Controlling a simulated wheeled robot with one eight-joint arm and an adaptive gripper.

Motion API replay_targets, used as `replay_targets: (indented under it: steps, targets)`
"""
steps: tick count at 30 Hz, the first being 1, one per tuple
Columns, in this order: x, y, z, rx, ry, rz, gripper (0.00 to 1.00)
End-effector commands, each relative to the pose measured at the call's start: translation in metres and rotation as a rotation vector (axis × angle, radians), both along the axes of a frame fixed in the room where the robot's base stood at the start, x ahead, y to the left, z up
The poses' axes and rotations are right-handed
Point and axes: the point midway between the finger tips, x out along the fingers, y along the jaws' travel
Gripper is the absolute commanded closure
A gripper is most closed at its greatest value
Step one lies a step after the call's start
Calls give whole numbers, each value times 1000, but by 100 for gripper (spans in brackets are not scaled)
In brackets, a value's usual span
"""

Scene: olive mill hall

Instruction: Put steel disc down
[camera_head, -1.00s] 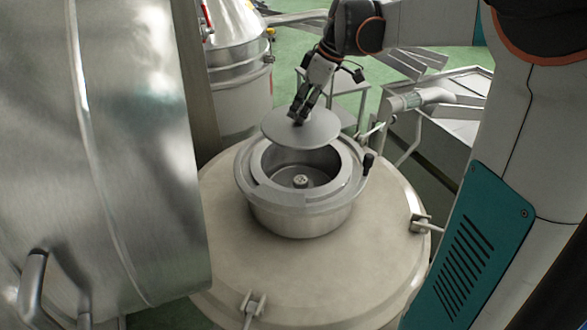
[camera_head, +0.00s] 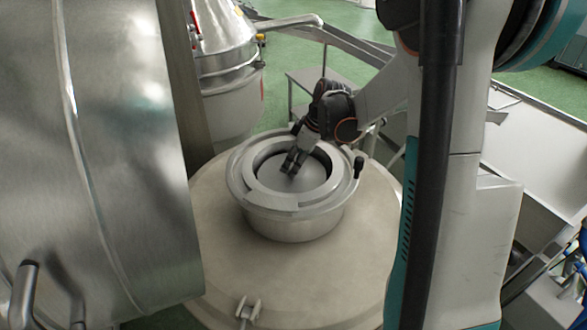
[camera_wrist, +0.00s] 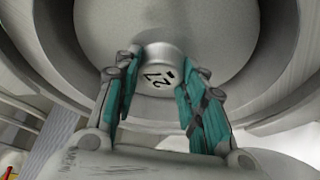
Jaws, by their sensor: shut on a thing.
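The steel disc (camera_head: 306,180) is a round grey plate lying inside the ring-shaped opening of the steel collar (camera_head: 270,200) on the large round machine lid. In the wrist view the disc (camera_wrist: 215,25) fills the top, with a short knob (camera_wrist: 158,78) marked with dark characters that look like "12" upside down. My gripper (camera_head: 291,168) reaches down into the collar from above right. Its teal-padded fingers (camera_wrist: 162,95) are shut on the disc's knob from both sides. Whether the disc touches the seat below is hidden.
A large steel drum (camera_head: 110,150) stands close on the left. A conical steel vessel (camera_head: 222,60) is behind. A dark-knobbed handle (camera_head: 358,166) sticks up at the collar's right. The beige lid (camera_head: 270,275) is bare in front, with a clamp (camera_head: 248,310) at its edge.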

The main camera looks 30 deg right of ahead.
Motion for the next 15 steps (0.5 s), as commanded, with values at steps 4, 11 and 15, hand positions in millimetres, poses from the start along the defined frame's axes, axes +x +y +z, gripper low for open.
replay_targets:
  steps: [4,11,15]
  targets:
    - [1,0,-21,0,0,0,100]
    - [0,0,-28,0,0,0,100]
    - [0,0,-30,0,0,0,100]
